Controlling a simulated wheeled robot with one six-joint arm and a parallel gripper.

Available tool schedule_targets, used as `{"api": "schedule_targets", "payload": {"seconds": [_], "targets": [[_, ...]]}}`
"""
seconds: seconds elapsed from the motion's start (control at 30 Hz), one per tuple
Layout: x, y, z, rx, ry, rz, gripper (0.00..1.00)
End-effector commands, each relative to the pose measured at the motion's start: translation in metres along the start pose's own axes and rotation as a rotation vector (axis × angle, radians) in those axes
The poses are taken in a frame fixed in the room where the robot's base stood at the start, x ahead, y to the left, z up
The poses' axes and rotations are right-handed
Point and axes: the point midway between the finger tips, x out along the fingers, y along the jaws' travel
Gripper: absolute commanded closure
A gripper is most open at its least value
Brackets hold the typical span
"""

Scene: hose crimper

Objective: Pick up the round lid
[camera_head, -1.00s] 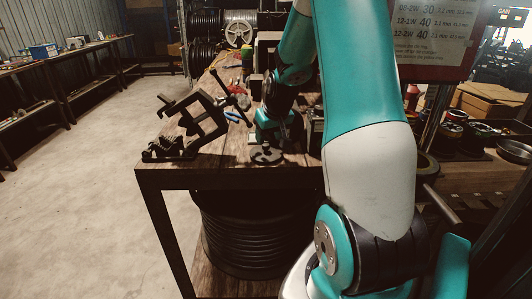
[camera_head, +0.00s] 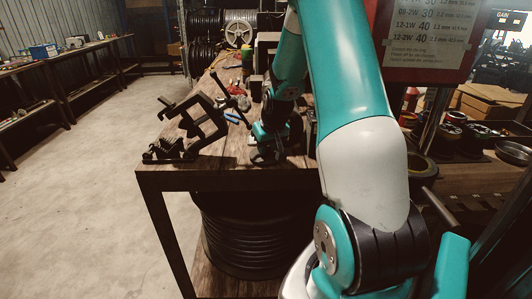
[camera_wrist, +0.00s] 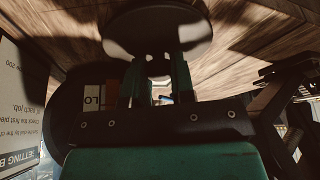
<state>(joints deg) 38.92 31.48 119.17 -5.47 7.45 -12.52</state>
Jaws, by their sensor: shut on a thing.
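The round lid (camera_wrist: 158,28) shows in the wrist view as a dark grey disc at the top middle, just beyond my fingers. My gripper (camera_wrist: 158,62) has a finger on each side of the lid's near part and is shut on it. In the head view my gripper (camera_head: 264,152) is low over the near end of the wooden workbench (camera_head: 215,172). The lid is mostly hidden there by my gripper and its dark shadow. I cannot tell whether the lid touches the bench top.
A black clamp-like metal tool (camera_head: 195,125) stands left of my gripper on the bench. A blue-handled tool (camera_head: 233,117) lies behind it. A red-framed sign (camera_head: 428,38) stands at the right. A black hose coil (camera_head: 250,235) sits below the bench. The floor at left is clear.

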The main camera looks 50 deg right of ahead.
Motion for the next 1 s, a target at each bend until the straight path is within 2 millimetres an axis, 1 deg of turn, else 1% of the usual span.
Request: {"api": "schedule_targets", "payload": {"seconds": [0.17,0.27,0.47,0.63,0.7,0.87,1.0], "targets": [[-0.002,-0.003,0.000,-0.001,0.001,0.000,0.96],[-0.007,-0.008,-0.001,-0.002,0.004,0.000,0.96],[-0.038,-0.007,-0.015,0.000,0.007,0.002,0.96],[-0.068,-0.007,-0.027,0.000,0.006,0.001,0.96],[-0.066,-0.025,-0.021,-0.006,0.000,-0.002,0.96],[-0.069,-0.059,-0.013,-0.007,0.001,-0.002,0.96],[-0.072,-0.094,-0.004,-0.009,0.002,-0.003,0.96]]}}
